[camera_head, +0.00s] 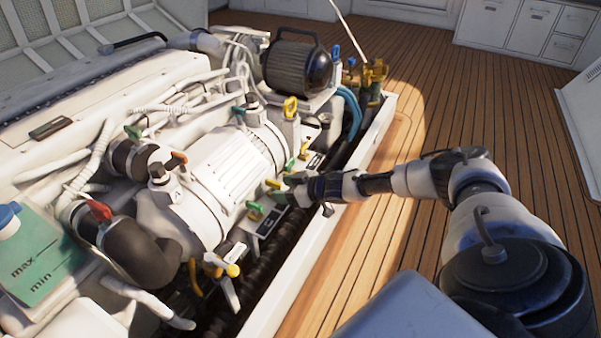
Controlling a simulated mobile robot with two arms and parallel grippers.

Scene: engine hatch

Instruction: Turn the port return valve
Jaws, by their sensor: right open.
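The engine (225,165) fills the open hatch at left and centre. Along its near right side sit several small valves. A yellow valve handle (272,183) and a green valve handle (254,209) stand close together by a small label plate (268,224). Another green handle (290,163) is just behind them. The label text is too small to read, so I cannot tell which is the port return valve. My right gripper (284,190) is open, just right of the yellow and green handles. I cannot tell whether it touches either. My left gripper is out of view.
A red handle (98,210), an orange handle (179,157) and a yellow knob (232,270) are elsewhere on the engine. Dark ribbed hose (272,262) runs beside the white hatch edge (290,272). Wooden deck (450,90) lies open at right, with white cabinets (520,30) behind.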

